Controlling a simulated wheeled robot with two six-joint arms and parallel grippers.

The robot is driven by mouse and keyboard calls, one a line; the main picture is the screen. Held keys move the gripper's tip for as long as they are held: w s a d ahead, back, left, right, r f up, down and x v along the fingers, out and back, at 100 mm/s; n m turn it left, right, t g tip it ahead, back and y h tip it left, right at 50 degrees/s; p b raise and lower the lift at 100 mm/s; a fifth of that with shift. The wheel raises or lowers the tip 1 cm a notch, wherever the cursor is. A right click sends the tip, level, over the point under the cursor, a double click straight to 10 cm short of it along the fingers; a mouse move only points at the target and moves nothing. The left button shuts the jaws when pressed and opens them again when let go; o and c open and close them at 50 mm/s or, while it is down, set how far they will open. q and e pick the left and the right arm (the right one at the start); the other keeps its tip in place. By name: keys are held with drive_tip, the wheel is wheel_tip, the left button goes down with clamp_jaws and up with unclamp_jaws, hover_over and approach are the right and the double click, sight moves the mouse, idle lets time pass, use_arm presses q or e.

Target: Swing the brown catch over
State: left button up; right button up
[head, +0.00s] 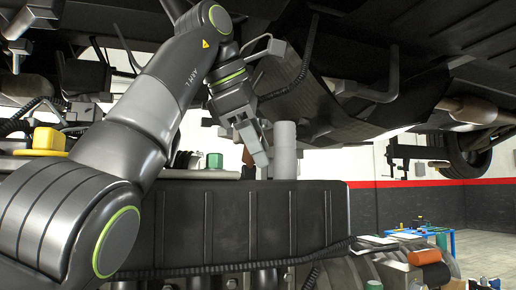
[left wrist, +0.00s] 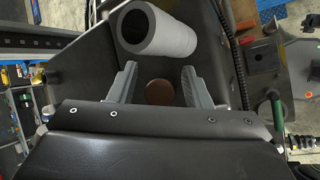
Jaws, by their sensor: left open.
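The brown catch (left wrist: 158,92) shows in the left wrist view as a round brown end between my fingers; the rest of it is hidden. In the head view a small brown piece (head: 247,156) shows beside my fingers and may be the same catch. My left gripper (head: 257,145) points down just left of an upright grey cylinder (head: 285,150). In the left wrist view my left gripper (left wrist: 159,68) is open, one finger on each side of the catch. I cannot tell whether they touch. My right gripper is not in view.
The hollow grey cylinder (left wrist: 165,30) stands close beyond my fingertips. A dark ribbed casing (head: 250,220) lies below, with a green cap (head: 215,160) and a yellow cap (head: 48,140) above it. The vehicle's underside (head: 420,80) hangs overhead. Open floor shows at the right.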

use_arm(q)
drive_tip(key=shift+w+f, duration=0.15)
drive_tip(key=shift+c, duration=0.4)
clamp_jaws()
drive_tip(key=shift+r+p, duration=0.25)
drive_tip(key=shift+p, duration=0.25)
drive_tip(key=shift+w+a+r+n+g+p, duration=0.15)
drive_tip(key=shift+w+n+g+p, duration=0.15)
drive_tip(key=shift+g+p, duration=0.6)
drive_tip(key=shift+w+h+p, duration=0.15)
drive_tip(key=shift+h+p, duration=0.25)
drive_tip(key=shift+p, duration=0.1)
drive_tip(key=shift+f, duration=0.2)
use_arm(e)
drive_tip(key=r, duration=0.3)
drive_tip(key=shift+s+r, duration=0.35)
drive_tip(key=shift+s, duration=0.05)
use_arm(q)
drive_tip(key=shift+o, duration=0.4)
unclamp_jaws()
drive_tip(key=shift+r, duration=0.1)
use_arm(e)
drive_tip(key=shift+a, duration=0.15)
